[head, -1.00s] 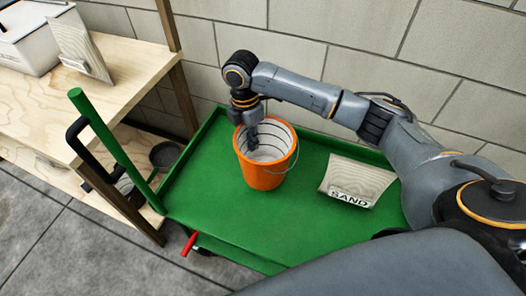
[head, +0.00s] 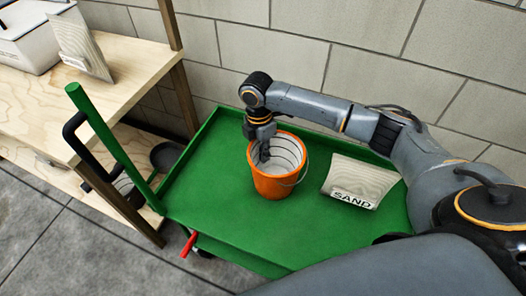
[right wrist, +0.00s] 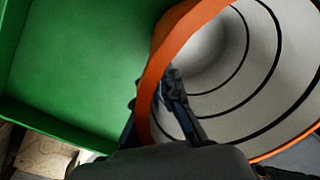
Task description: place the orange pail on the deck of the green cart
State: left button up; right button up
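The orange pail (head: 272,187), pale with dark rings inside, is upright over the deck of the green cart (head: 215,212), left of the sand bag. I cannot tell whether its base touches the deck. My right gripper (head: 263,152) reaches down at the pail's left rim. In the right wrist view its fingers (right wrist: 155,95) straddle the orange pail wall (right wrist: 158,62), one inside and one outside, and look shut on it. The outer finger is partly hidden. My left gripper is not in view.
A sand bag (head: 358,184) lies on the deck's right part. The deck's left and front are bare. A green upright post (head: 108,133) stands at the cart's left end, beside a wooden shelf (head: 125,75). A block wall (head: 270,45) is behind.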

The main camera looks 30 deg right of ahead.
jog(key=o, duration=0.3)
jog(key=shift+o, duration=0.2)
jog(key=shift+r, duration=0.4)
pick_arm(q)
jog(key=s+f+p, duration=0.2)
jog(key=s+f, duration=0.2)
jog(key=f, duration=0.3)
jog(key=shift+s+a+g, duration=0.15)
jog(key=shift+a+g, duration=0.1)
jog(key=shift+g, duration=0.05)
pick_arm(e)
notch_tip(320, 180, up, 11)
jog(key=w, duration=0.1)
jog(key=shift+a+r, duration=0.15)
jog(key=shift+r, duration=0.05)
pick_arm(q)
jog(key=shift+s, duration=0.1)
pick_arm(e)
jog(key=shift+f, duration=0.1)
